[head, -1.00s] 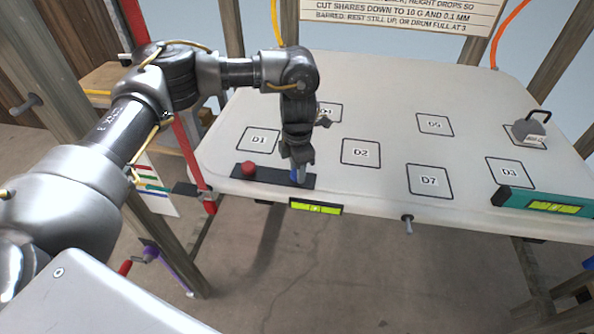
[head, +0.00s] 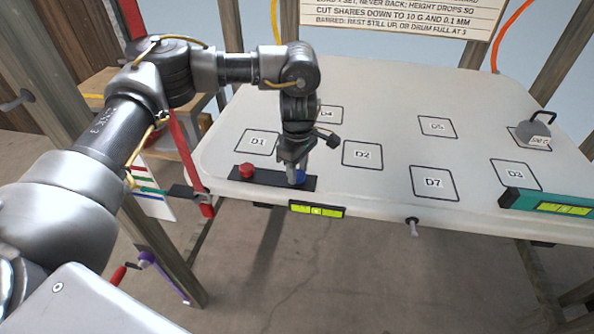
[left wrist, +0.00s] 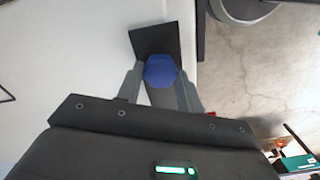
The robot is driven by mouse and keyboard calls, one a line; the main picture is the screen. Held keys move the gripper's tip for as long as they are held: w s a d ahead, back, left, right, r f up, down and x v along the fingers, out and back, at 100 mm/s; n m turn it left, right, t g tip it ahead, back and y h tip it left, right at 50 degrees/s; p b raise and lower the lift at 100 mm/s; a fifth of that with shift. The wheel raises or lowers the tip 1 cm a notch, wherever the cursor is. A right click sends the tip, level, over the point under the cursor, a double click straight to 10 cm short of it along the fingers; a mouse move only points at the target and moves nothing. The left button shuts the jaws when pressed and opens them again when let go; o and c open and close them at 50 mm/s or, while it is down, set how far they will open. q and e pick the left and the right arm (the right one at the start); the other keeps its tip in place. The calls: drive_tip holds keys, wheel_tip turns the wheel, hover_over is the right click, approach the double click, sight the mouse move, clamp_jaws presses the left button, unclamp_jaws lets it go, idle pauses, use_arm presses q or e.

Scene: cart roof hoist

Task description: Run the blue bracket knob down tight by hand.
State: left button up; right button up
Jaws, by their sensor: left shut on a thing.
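The blue bracket knob (head: 299,177) sits on a dark bracket strip (head: 269,179) at the table's front edge. My left gripper (head: 294,176) points down over it with its fingers on either side, shut on the knob. In the left wrist view the blue knob (left wrist: 160,71) shows as a faceted round top between the two grey fingertips (left wrist: 160,82). A red knob (head: 246,171) stands at the left end of the same strip. My right gripper is not in view.
The white table (head: 390,110) has marked squares such as D2 (head: 362,154) and D7 (head: 433,183), bare. A grey weight with a handle (head: 534,132) stands at the right. A teal level (head: 546,204) lies at the right front edge. A yellow-green level vial (head: 316,210) is on the front edge.

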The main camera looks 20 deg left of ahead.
sight(298, 173)
use_arm(q)
drive_tip(key=m, duration=0.3)
drive_tip(key=shift+w+r+m+b, duration=0.15)
drive_tip(key=shift+r+m+b, duration=0.05)
drive_tip(key=shift+m+b, duration=0.1)
drive_tip(key=shift+m, duration=2)
drive_tip(key=o, duration=0.7)
drive_tip(key=shift+c, duration=0.2)
drive_tip(key=o, duration=0.3)
drive_tip(key=shift+b, duration=0.3)
drive_tip(key=shift+o, duration=0.2)
drive_tip(key=shift+f, duration=0.1)
wheel_tip(298, 173, up, 11)
drive_tip(key=b, duration=0.1)
